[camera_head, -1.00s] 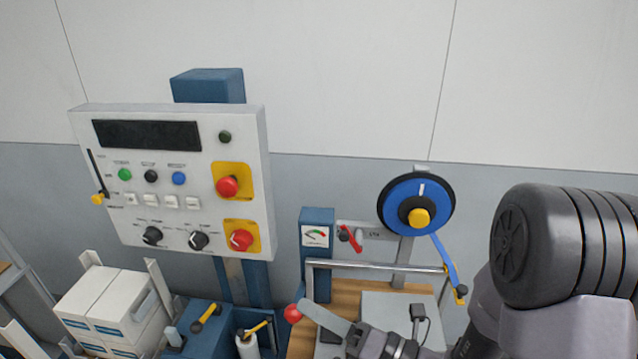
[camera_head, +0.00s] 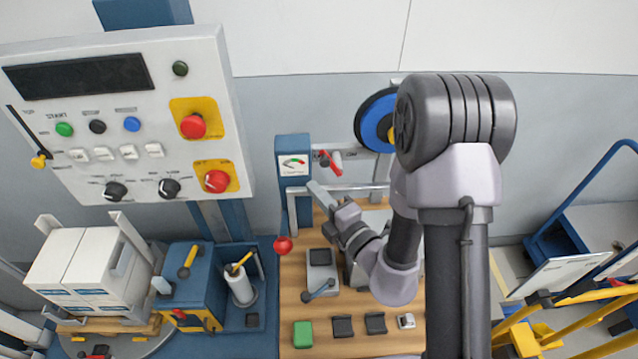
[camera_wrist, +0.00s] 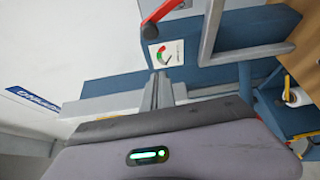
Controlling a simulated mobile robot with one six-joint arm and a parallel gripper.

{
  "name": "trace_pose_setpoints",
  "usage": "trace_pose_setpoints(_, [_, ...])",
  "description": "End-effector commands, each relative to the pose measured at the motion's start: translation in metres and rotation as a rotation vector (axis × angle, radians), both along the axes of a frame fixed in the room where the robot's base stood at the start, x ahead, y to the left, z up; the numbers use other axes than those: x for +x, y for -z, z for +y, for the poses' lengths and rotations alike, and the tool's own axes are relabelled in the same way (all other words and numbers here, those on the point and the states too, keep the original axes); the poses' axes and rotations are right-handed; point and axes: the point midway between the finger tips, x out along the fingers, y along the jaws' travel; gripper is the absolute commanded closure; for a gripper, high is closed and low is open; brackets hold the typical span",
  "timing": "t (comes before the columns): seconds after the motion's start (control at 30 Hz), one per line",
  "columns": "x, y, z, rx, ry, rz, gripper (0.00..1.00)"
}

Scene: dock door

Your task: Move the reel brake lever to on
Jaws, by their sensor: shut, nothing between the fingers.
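A small red lever (camera_head: 335,158) with a black end sits on a pale plate beside the gauge post, just below and left of the blue reel (camera_head: 374,122). I take it as the reel brake lever; its plate marks are too small to read. It also shows at the top of the wrist view (camera_wrist: 168,12), with a black ball at its lower end. My gripper (camera_head: 314,189) is shut and empty, below and slightly left of the lever and apart from it in the picture. In the wrist view my fingertips (camera_wrist: 158,78) point toward the gauge. My arm hides the reel's right part.
A gauge post (camera_head: 293,160) and a grey rail (camera_wrist: 210,40) stand close to my gripper. A red ball knob (camera_head: 283,245) is at the bench's left edge. The wooden bench (camera_head: 340,345) carries small devices. A control panel (camera_head: 120,110) stands at left, yellow rails (camera_head: 580,320) at right.

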Motion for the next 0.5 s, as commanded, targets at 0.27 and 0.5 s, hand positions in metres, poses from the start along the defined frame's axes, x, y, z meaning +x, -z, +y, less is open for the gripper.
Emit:
trace_pose_setpoints(0.27, [0.042,0.0,0.024,0.003,0.002,0.002,1.0])
trace_pose_setpoints(0.5, [0.06,0.0,0.002,0.005,0.009,0.003,1.0])
